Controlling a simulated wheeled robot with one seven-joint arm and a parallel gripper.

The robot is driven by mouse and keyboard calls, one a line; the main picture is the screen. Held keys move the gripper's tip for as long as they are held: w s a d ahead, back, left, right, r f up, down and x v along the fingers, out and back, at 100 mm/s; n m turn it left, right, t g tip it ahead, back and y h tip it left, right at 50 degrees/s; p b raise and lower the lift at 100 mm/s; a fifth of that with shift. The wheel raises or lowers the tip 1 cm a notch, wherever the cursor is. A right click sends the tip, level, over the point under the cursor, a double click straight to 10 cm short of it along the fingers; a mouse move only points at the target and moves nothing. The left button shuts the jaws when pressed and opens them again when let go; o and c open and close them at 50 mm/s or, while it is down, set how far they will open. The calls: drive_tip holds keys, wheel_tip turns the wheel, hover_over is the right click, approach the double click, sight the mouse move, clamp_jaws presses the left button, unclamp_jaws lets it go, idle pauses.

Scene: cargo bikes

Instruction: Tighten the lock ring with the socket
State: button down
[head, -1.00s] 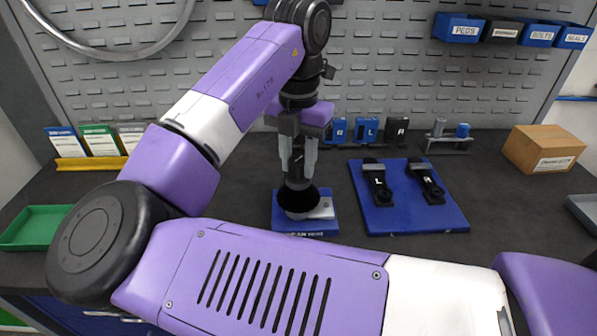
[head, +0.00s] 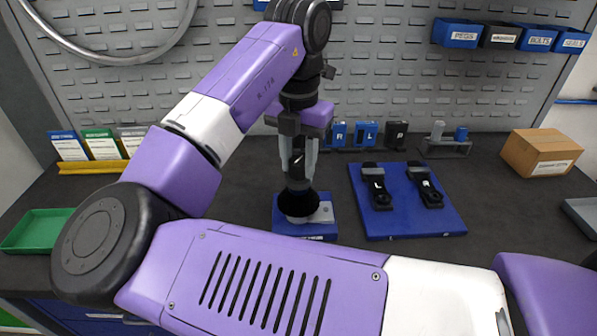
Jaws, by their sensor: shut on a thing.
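My gripper (head: 298,160) points straight down in the middle of the bench, shut on the dark socket (head: 298,187). The socket's wide black lower end sits over a small blue fixture block (head: 318,232) with a light grey plate (head: 322,213) on top. The lock ring is hidden under the socket, so I cannot tell how it is seated.
A blue mat (head: 415,222) to the right carries two black parts marked L and R. Behind stand small blue and black holders (head: 367,134) and a grey rack (head: 446,146). A cardboard box (head: 541,152) is at the right, a green tray (head: 36,230) at the left.

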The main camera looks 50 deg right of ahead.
drive_tip(key=shift+r, duration=0.35)
drive_tip(key=shift+r+n+p, duration=0.15)
drive_tip(key=shift+n+p, duration=0.9)
drive_tip(key=shift+n, duration=0.05)
drive_tip(key=n+p, duration=0.2)
drive_tip(key=n, duration=0.2)
drive_tip(key=shift+n+p, duration=0.7)
drive_tip(key=shift+n, duration=0.3)
drive_tip(key=shift+f, duration=0.25)
drive_tip(key=shift+f+b, duration=0.6)
drive_tip(key=shift+f, duration=0.3)
drive_tip(key=c, duration=1.8)
unclamp_jaws()
clamp_jaws()
